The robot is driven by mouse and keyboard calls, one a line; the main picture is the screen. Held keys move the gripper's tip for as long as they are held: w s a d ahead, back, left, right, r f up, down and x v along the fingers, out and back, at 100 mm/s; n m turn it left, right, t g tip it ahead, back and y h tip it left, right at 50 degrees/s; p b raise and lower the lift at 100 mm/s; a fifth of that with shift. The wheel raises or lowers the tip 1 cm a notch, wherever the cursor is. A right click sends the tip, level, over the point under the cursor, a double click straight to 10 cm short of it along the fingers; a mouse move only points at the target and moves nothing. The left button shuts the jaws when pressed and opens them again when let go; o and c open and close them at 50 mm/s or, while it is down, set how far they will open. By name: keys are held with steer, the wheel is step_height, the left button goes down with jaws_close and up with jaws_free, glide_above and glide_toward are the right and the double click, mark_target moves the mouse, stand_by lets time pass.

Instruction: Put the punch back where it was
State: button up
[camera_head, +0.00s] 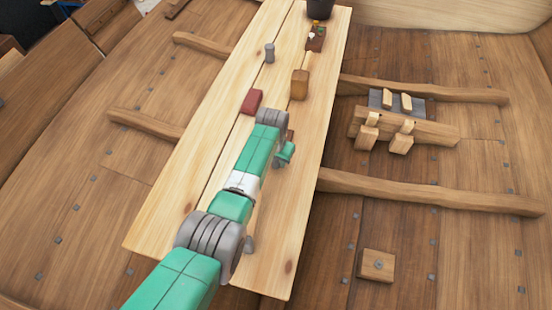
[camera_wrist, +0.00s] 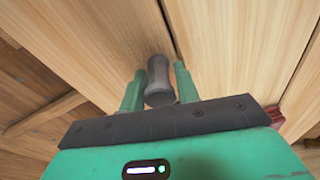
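A grey metal tool with a narrowed waist, which looks like the punch (camera_wrist: 158,82), is between the two green fingers of my gripper (camera_wrist: 160,72) in the wrist view. The fingers lie close along both its sides and appear shut on it. Its far end is near a plank seam; I cannot tell whether it touches the wood. Another grey cylinder (camera_head: 269,53) stands upright farther up the bench.
A red block (camera_head: 251,102) lies near my wrist, also at the right of the wrist view (camera_wrist: 276,115). A brown wooden block (camera_head: 300,85), a small dark red tray (camera_head: 316,40) and a dark pot (camera_head: 320,8) stand farther back. Ribs cross the hull on both sides.

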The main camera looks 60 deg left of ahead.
steer(key=shift+o, duration=1.3)
steer(key=shift+r, duration=0.1)
steer(key=r+p, duration=0.1)
steer(key=r, duration=0.3)
steer(key=r+p, duration=0.1)
steer(key=r, duration=0.3)
steer(key=s+d+r+p, duration=0.1)
steer(key=r+p, duration=0.1)
steer(key=r, duration=0.2)
